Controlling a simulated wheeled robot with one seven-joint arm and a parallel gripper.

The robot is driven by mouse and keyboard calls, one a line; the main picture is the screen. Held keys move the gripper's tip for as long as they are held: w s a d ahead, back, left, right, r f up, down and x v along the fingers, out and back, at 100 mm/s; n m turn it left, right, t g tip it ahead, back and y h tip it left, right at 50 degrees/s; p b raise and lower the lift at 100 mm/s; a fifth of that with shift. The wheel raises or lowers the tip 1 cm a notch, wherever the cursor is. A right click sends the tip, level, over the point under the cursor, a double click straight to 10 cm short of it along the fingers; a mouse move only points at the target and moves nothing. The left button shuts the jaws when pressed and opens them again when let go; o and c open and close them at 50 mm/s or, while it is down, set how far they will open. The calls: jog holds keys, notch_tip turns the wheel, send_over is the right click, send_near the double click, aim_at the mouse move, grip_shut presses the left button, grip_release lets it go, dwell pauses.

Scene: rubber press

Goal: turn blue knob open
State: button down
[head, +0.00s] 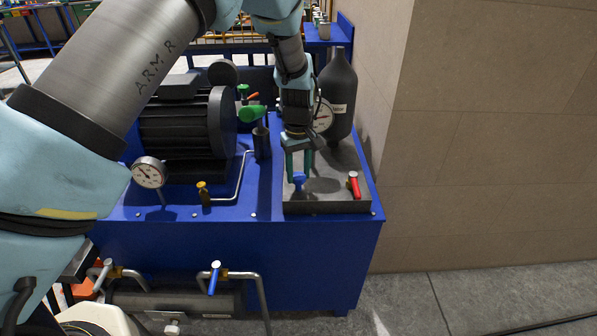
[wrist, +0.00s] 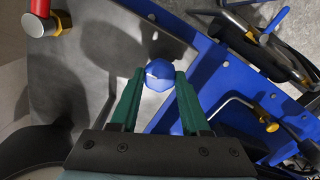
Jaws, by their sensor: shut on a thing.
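The blue knob (head: 299,181) stands at the front left of the grey metal tray on the blue press bench. In the wrist view the blue knob (wrist: 158,75) sits between the tips of the two green fingers. My gripper (head: 299,172) points down over the tray from above, and its fingers are shut on the knob. In the wrist view my gripper (wrist: 157,78) has a fingertip at each side of the knob. The knob's stem is hidden below it.
A red-handled valve (head: 354,184) stands to the right on the same tray (head: 330,207). A gauge (head: 322,116) and dark bottle (head: 338,95) are behind. A blue-handled valve (head: 214,278) is lower down.

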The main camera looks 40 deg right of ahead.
aim_at(298, 175)
jog(key=shift+c, duration=1.9)
grip_release()
notch_tip(298, 175, up, 11)
jog(key=b, duration=0.2)
jog(key=shift+f, duration=0.1)
jog(key=w+a+r, duration=0.1)
jog(key=w+a, duration=0.3)
jog(key=a, duration=0.5)
jog(key=w+a+r+n, duration=0.1)
jog(key=w+a, duration=0.3)
jog(key=a, duration=0.4)
jog(key=w+a+r, duration=0.1)
jog(key=w+a, duration=0.3)
jog(key=a, duration=0.5)
jog(key=s+a, duration=0.3)
jog(key=a, duration=0.8)
jog(key=s+a+n+t, duration=0.1)
jog(key=s+a, duration=0.3)
jog(key=a, duration=0.7)
jog(key=shift+s+a+t, duration=0.25)
jog(key=shift+s+t, duration=0.05)
